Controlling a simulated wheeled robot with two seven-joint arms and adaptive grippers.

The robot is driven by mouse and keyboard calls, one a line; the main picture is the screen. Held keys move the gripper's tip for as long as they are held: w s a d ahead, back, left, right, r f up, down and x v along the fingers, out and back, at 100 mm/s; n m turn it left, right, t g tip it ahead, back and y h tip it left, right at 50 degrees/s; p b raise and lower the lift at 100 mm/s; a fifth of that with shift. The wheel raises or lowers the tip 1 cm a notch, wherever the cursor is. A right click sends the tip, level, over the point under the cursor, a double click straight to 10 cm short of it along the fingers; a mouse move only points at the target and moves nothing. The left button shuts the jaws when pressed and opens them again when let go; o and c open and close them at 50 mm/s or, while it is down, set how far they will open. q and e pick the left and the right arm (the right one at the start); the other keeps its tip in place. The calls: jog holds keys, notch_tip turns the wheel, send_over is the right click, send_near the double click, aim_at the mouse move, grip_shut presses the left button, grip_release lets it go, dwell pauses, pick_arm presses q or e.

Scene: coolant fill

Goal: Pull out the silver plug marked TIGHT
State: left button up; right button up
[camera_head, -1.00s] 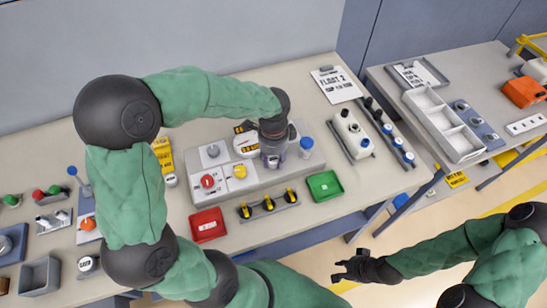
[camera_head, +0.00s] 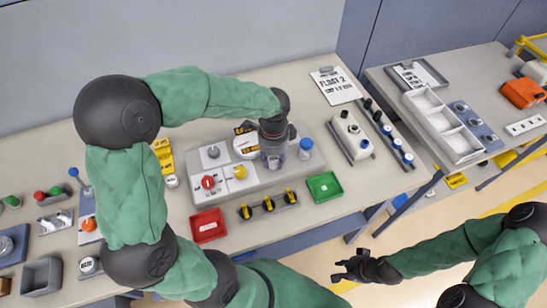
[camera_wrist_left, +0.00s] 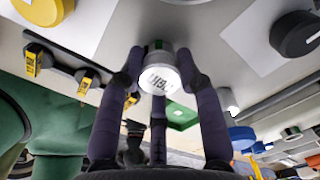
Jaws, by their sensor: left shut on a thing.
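In the head view my left gripper (camera_head: 274,160) points down at the right part of the grey panel (camera_head: 250,192), beside a blue cap (camera_head: 306,144), and mostly hides the plug. I cannot tell whether the plug is still seated. My right gripper (camera_head: 350,268) is open and empty, off the table's front edge.
The panel also carries a red knob (camera_head: 208,182), a yellow knob (camera_head: 240,172) and a white round cap (camera_head: 245,146). A red tray (camera_head: 208,226), yellow-handled parts (camera_head: 268,204) and a green tray (camera_head: 325,187) lie in front. A white-topped block (camera_head: 351,135) stands to the right.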

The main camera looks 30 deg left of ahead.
aim_at(274, 158)
pick_arm(q)
jog(key=shift+r+p, duration=1.9)
jog(key=shift+r, duration=0.3)
jog(key=shift+f, duration=0.15)
